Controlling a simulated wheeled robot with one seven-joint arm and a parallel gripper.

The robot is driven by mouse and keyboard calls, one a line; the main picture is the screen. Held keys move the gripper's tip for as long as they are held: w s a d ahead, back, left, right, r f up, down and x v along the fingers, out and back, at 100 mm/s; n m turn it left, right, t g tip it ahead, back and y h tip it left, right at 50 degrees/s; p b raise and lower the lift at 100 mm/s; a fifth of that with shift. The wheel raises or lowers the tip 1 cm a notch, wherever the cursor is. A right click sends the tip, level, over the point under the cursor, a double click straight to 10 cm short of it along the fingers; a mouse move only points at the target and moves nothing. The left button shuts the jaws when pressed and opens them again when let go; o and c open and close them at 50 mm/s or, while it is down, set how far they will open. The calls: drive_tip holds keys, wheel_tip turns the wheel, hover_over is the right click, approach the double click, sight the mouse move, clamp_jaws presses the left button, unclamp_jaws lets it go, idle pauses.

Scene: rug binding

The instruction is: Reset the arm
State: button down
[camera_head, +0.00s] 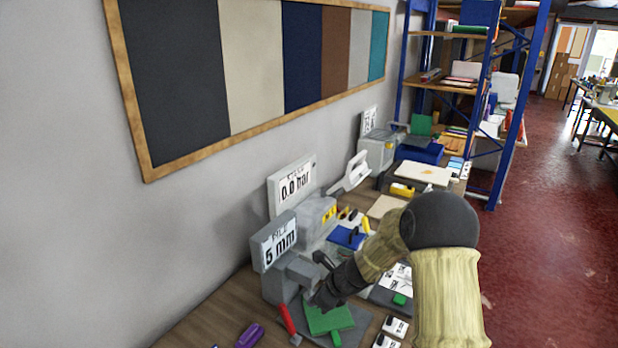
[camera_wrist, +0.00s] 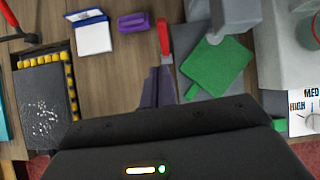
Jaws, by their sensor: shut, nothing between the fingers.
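My arm reaches in from the lower right of the head view, bends at its dark elbow and slopes down left over the bench. My gripper (camera_head: 320,298) is above the bench, close to a green piece (camera_head: 328,320) on a grey mat and the grey machine with the "5 mm" display (camera_head: 279,242). In the wrist view my gripper (camera_wrist: 158,75) shows its shut, empty fingers below a red-handled tool (camera_wrist: 164,38). The green piece (camera_wrist: 217,66) lies to their right. The exact fingertip height is hard to tell.
A "0.0 bar" display (camera_head: 293,187) stands behind along the wall. A purple tool (camera_head: 250,336) lies near the front. In the wrist view, a dark tray (camera_wrist: 45,105) with yellow edging is at left. Blue shelves (camera_head: 490,110) stand beyond; the red floor (camera_head: 550,240) at right is open.

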drive_tip(key=s+d+r+n+h+b, duration=0.1)
drive_tip(key=s+d+n, duration=0.3)
drive_tip(key=s+n, duration=0.4)
drive_tip(key=s+d+r+n+h+b, duration=0.1)
drive_tip(key=s+d+r+n+h, duration=0.2)
drive_tip(key=s+d+n, duration=0.2)
drive_tip(key=s+d+r+n+g+h+b, duration=0.1)
drive_tip(key=s+d+n, duration=0.3)
drive_tip(key=s+n, duration=0.6)
drive_tip(key=shift+s+d+r+n+h+b, duration=0.15)
drive_tip(key=shift+s+r+n+h+b, duration=0.15)
drive_tip(key=shift+s+r+h+b, duration=0.45)
drive_tip(key=shift+s+f+y+p, duration=0.1)
drive_tip(key=shift+y+p, duration=0.15)
drive_tip(key=shift+p, duration=0.05)
